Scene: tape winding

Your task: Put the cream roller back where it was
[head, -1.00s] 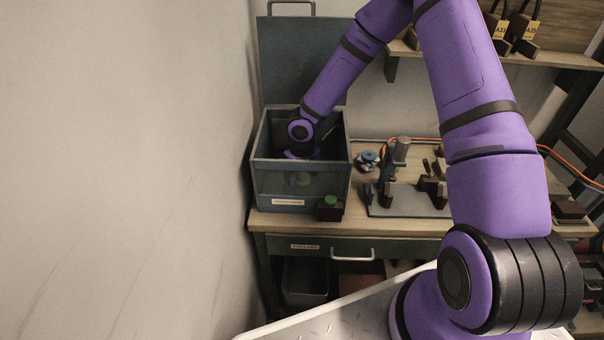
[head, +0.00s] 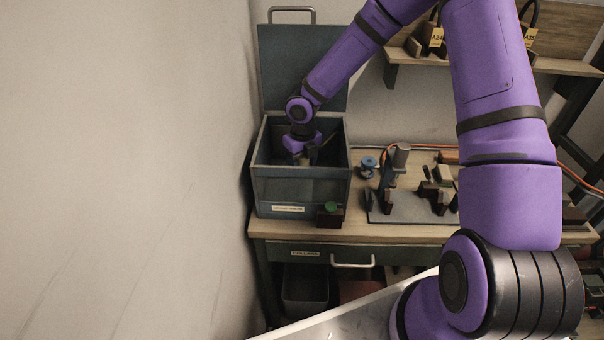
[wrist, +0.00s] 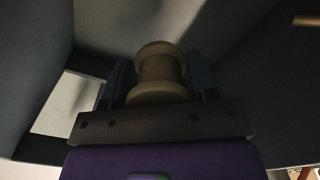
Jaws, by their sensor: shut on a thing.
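The cream roller (wrist: 160,70) is a spool shape with wide flanges, dim in shadow in the wrist view. My gripper (wrist: 160,82) is shut on it, one finger on each side. In the head view my gripper (head: 301,160) is inside the top of the open dark box (head: 341,176) at the left end of the bench, below its rim. The front wall is see-through or glossy in part. The roller shows only doubtfully there, and I cannot tell whether it touches the box floor.
The box's raised lid (head: 335,85) stands behind it against the wall. A green-topped block (head: 330,214) stands at its front right corner. A blue spool (head: 368,165) and a grey fixture plate (head: 405,208) lie to the right. A shelf (head: 470,62) hangs above.

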